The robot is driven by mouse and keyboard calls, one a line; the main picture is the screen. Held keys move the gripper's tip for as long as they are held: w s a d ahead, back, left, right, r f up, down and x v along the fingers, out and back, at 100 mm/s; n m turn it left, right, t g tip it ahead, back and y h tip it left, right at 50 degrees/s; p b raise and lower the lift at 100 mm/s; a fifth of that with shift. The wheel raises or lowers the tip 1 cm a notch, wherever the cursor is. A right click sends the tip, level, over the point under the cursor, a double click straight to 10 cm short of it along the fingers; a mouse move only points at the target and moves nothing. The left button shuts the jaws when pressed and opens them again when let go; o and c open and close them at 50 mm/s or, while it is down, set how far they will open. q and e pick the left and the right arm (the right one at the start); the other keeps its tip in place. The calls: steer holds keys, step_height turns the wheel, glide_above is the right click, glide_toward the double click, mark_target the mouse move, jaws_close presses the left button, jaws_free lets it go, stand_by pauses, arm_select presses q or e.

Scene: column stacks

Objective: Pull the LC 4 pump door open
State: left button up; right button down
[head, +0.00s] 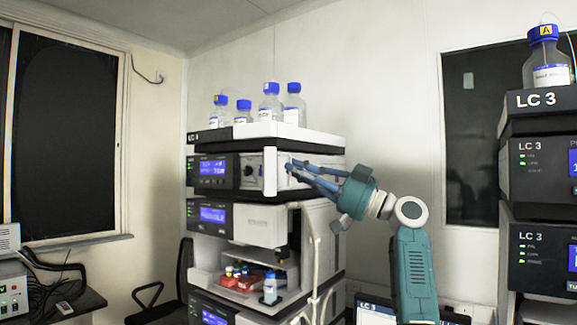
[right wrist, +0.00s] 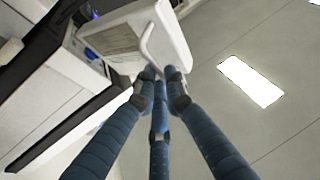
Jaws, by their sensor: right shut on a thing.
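The LC 4 stack stands left of centre in the head view. Its upper pump module (head: 214,170) has a dark front with a blue screen. The white pump door (head: 270,172) stands out from the module's front, seen almost edge-on, with part of the pump face showing to its left. My right gripper (head: 291,166) is at the door's handle side, its blue fingers closed together. In the right wrist view the fingertips (right wrist: 160,74) meet at the lower end of the door's pale bar handle (right wrist: 147,42). The exact grip is partly hidden by the fingers. My left gripper is not in view.
Several blue-capped bottles (head: 270,104) stand on top of the LC 4 stack. A second module (head: 213,214) and a bay with small vials (head: 246,281) lie below. The LC 3 stack (head: 541,170) is at the right edge.

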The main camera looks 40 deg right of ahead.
steer(key=d, duration=0.2)
steer(key=d+y+p, duration=0.1)
steer(key=shift+s+d+r, duration=0.15)
steer(key=shift+s, duration=0.1)
stand_by(0.4)
steer(key=c, duration=2.2)
jaws_free()
steer(key=o, duration=0.4)
steer(key=shift+w+a, duration=0.25)
steer(key=shift+w, duration=0.15)
steer(key=v, duration=1.2)
steer(key=shift+w, duration=0.15)
